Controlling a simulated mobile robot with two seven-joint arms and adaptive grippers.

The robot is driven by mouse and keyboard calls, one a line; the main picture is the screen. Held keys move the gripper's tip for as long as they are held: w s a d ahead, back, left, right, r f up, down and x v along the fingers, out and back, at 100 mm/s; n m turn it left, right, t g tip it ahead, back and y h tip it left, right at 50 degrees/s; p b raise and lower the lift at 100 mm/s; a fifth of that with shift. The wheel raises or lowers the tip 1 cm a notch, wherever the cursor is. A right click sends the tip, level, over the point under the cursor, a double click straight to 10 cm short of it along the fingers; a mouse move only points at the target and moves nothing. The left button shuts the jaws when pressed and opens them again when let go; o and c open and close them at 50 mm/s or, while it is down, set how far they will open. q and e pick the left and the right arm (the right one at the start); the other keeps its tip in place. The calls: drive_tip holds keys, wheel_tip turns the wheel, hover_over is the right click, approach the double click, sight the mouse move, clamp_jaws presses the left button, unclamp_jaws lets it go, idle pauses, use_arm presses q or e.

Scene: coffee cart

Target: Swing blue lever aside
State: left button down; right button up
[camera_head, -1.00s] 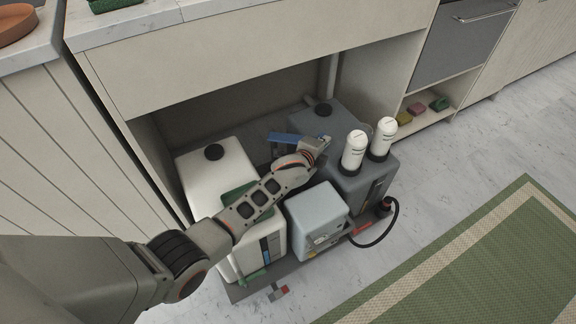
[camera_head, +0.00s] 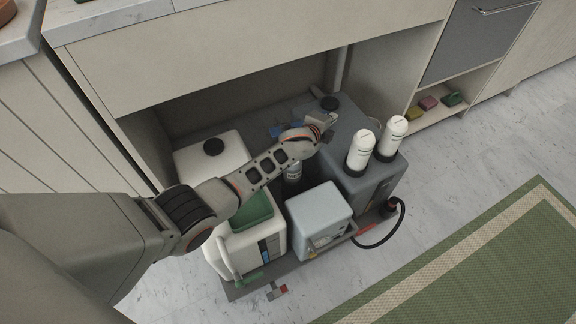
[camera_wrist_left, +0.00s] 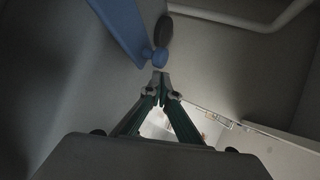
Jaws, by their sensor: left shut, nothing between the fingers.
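The blue lever (camera_head: 276,131) shows in the head view just left of my left gripper, partly hidden by my arm. In the left wrist view the blue lever (camera_wrist_left: 122,28) slants down from the upper left to a rounded blue end, with a dark round cap above that end. My left gripper (camera_head: 329,120) is over the back of the grey tank, low in the cabinet opening. In the left wrist view the left gripper (camera_wrist_left: 160,82) is shut and empty, its fingertips just below the lever's rounded end. I cannot tell whether they touch it. My right gripper is not in view.
A white tank (camera_head: 195,160) stands left, a light blue box (camera_head: 318,212) in front, and a grey tank (camera_head: 360,188) right with two white bottles (camera_head: 361,150) on it. A black hose (camera_head: 400,225) loops at the right. The cabinet top (camera_head: 250,50) overhangs the back.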

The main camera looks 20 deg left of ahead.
use_arm(q)
drive_tip(key=shift+a+r, duration=0.1)
idle(0.4)
drive_tip(key=shift+s+a+r, duration=0.1)
drive_tip(key=shift+s+r, duration=0.05)
drive_tip(key=shift+s, duration=0.3)
drive_tip(key=d+v, duration=0.1)
drive_tip(key=v, duration=1)
drive_tip(key=shift+a, duration=0.4)
